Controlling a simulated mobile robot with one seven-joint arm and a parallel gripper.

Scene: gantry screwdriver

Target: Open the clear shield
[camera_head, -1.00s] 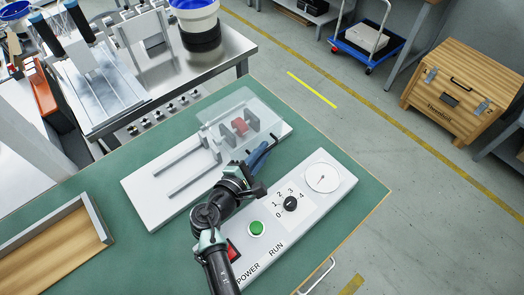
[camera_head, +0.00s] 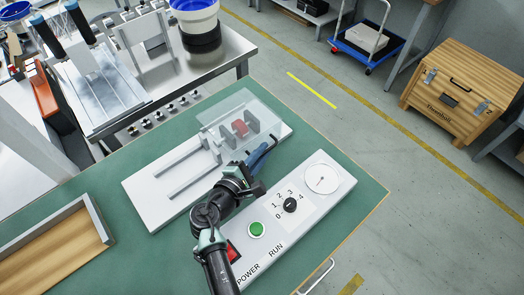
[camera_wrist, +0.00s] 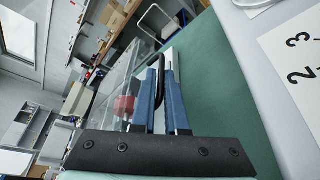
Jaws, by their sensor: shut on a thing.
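The clear shield (camera_head: 252,107) is a see-through cover over the far end of the white fixture plate (camera_head: 150,192). It looks lowered around a red part (camera_head: 240,127) between grey blocks. In the wrist view the shield (camera_wrist: 112,82) stands left of my fingers, with the red part (camera_wrist: 124,106) showing through it. My gripper (camera_head: 271,145) is at the shield's near right side. Its blue fingers (camera_wrist: 164,62) are shut on the shield's black handle (camera_wrist: 155,99), which shows between them. My gripper hides the handle in the head view.
A control panel (camera_head: 318,160) with a green button (camera_head: 256,229), red switch (camera_head: 233,251), black knob (camera_head: 290,204) and dial (camera_head: 322,178) lies close to my arm. A wooden tray (camera_head: 50,252) is at the left. The green table (camera_head: 345,205) is bare at the right.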

